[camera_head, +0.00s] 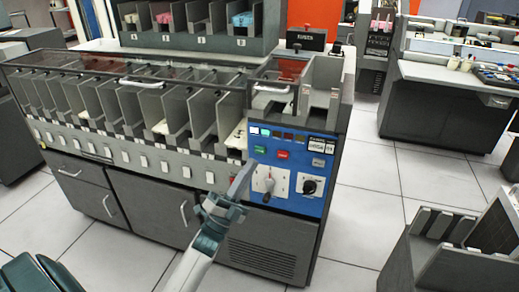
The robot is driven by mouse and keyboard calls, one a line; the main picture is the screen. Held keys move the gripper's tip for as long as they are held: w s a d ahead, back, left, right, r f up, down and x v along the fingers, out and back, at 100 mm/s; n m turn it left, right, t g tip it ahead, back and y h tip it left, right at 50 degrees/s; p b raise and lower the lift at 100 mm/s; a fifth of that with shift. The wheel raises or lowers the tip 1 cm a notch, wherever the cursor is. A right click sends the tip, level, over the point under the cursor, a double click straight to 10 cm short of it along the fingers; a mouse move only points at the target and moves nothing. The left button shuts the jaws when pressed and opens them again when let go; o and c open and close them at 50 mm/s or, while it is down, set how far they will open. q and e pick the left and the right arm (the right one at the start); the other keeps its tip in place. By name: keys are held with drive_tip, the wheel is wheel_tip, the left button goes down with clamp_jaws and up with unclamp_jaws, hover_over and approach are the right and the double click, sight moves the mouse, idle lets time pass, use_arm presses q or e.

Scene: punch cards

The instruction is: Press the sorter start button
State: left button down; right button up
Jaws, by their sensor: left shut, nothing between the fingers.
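The card sorter (275,245) is a long grey machine with a blue control panel (320,206) at its right end. On the panel a green button (260,150) sits at the upper left, with a red button (283,155) to its right. My left gripper (245,172) is shut and empty. It points up in front of the panel's left edge, its tips a little below and left of the green button in the picture. I cannot tell whether it touches the panel. Any lettering on the buttons is too small to read. My right gripper is out of view.
A rotary knob (309,186) and a white dial plate (269,184) sit lower on the panel. Card pockets (150,105) run along the sorter to the left. A grey slotted rack (432,250) stands at the lower right. Tiled floor (365,200) is clear between.

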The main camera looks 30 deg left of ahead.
use_arm(q)
drive_tip(key=shift+s+d, duration=0.2)
drive_tip(key=shift+s, duration=0.7)
